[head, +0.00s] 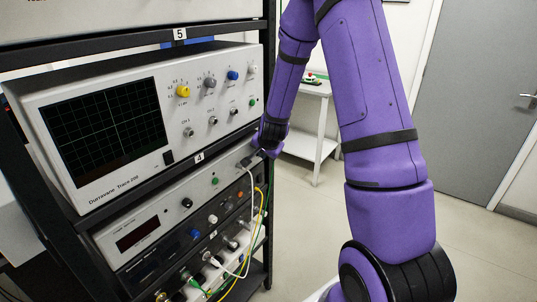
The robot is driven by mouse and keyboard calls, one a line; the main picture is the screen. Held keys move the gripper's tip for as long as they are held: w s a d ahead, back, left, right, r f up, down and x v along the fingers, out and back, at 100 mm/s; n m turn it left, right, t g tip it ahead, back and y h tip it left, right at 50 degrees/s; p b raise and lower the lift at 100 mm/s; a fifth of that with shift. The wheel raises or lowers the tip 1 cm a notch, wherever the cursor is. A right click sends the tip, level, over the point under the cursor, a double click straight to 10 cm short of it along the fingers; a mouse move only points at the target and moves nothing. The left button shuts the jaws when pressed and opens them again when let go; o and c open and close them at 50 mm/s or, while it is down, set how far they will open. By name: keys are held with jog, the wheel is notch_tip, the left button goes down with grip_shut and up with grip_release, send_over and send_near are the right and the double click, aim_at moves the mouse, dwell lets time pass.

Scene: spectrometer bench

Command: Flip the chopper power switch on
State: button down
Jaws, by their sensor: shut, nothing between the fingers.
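My gripper (250,158) is at the upper right end of this unit's front panel, small and dark in the picture. It is shut and appears empty. I cannot tell whether it touches the panel. I cannot make out the power switch; my gripper and wrist may hide it.
The oscilloscope (105,125) sits above on the black rack (272,60). White, yellow and green cables (247,215) hang at the unit's right end, just below my gripper. A white side table (318,110) stands behind my arm. Open floor and a grey door (490,110) lie to the right.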

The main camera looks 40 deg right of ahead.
jog(key=shift+w, duration=0.1)
jog(key=shift+w+a+f, duration=0.15)
jog(key=shift+w+f, duration=0.1)
dwell(0.4)
jog(key=shift+w+r, duration=0.1)
